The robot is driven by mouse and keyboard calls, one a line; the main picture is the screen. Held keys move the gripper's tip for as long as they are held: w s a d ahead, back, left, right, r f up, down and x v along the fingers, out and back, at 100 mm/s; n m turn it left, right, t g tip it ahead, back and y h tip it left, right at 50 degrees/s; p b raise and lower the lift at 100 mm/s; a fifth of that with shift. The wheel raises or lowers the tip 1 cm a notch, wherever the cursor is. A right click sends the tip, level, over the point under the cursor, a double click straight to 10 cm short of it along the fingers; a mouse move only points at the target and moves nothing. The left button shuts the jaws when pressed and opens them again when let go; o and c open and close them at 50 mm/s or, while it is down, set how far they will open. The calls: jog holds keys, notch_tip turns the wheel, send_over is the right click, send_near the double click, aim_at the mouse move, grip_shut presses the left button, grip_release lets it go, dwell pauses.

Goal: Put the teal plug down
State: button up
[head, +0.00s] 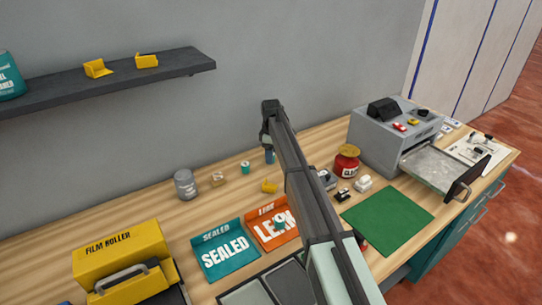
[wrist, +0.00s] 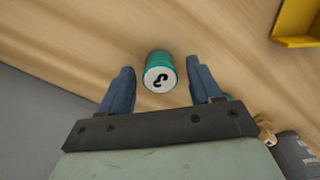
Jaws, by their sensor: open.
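The teal plug (wrist: 158,62), a short teal cylinder with a dark mark on its white end face, is between the fingertips of my gripper (wrist: 160,75) in the wrist view. The fingers are open, with a gap on each side of it. It appears to stand on the wooden bench, though I cannot see its base. In the head view my gripper (head: 269,154) is low over the back of the bench by the wall, and I cannot make out the plug there. Another teal piece (head: 245,167) stands just left of the gripper; it shows partly behind the right finger in the wrist view (wrist: 228,97).
A small brown block (head: 218,179) and a grey can (head: 186,185) stand further left. A yellow piece (head: 268,186) lies in front. Teal (head: 226,250) and orange (head: 266,222) mats, a red jar (head: 346,162) and a green mat (head: 388,220) lie around; the arm crosses the middle.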

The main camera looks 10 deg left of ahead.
notch_tip(320, 180, up, 11)
jog(key=shift+r, duration=0.15)
dwell(0.4)
